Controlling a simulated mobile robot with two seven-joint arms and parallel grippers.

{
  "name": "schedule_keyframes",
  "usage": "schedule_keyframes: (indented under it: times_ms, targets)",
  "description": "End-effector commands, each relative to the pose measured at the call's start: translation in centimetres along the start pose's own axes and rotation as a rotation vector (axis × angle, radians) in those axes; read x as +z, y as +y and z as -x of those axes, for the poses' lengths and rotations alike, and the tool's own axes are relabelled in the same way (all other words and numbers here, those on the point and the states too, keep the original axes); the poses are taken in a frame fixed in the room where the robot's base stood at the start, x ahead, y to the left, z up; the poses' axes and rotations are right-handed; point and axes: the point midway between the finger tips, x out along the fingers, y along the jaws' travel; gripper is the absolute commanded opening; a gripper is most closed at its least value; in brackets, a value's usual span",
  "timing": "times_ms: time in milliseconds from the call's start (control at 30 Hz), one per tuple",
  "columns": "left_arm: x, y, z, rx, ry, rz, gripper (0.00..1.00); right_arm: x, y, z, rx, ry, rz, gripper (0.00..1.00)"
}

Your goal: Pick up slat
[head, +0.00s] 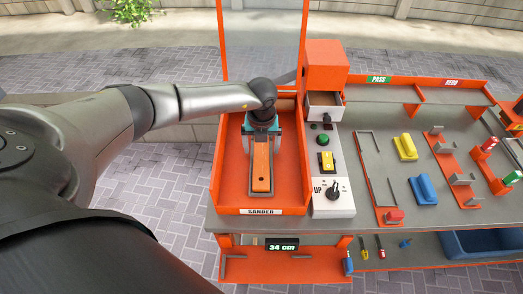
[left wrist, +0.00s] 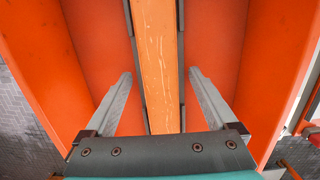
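The orange slat (head: 261,165) lies lengthwise in a dark holder inside the orange tray labelled SANDER (head: 221,190). In the left wrist view the slat (left wrist: 158,60) runs down the middle, with pale scratch marks on its face. My left gripper (head: 262,143) is over the far part of the slat, inside the tray. Its two grey fingers (left wrist: 159,82) are spread wide, one on each side of the slat and apart from it. Nothing is between them in contact. My right gripper is in neither view.
A control panel (head: 332,204) with an UP knob and a yellow switch (head: 326,162) stands right of the tray. A clear upright panel rises behind it. Yellow (head: 405,147) and blue (head: 423,188) blocks lie farther right on the grey bench. A 34 cm display (head: 282,245) is below.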

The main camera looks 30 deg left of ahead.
Motion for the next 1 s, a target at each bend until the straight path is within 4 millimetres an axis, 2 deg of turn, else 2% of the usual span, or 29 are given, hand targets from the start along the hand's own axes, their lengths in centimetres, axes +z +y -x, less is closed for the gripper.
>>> schedule_keyframes:
  times_ms: [67,800,1000]
  targets:
    - [0.00,0.00,0.02,0.000,0.000,0.000,0.83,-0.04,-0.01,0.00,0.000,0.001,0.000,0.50]
    - [0.03,0.01,0.06,0.000,0.000,0.001,0.00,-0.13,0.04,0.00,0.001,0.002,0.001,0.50]
    - [0.08,-0.01,0.11,-0.001,-0.001,0.001,0.00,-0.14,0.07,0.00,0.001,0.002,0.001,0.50]
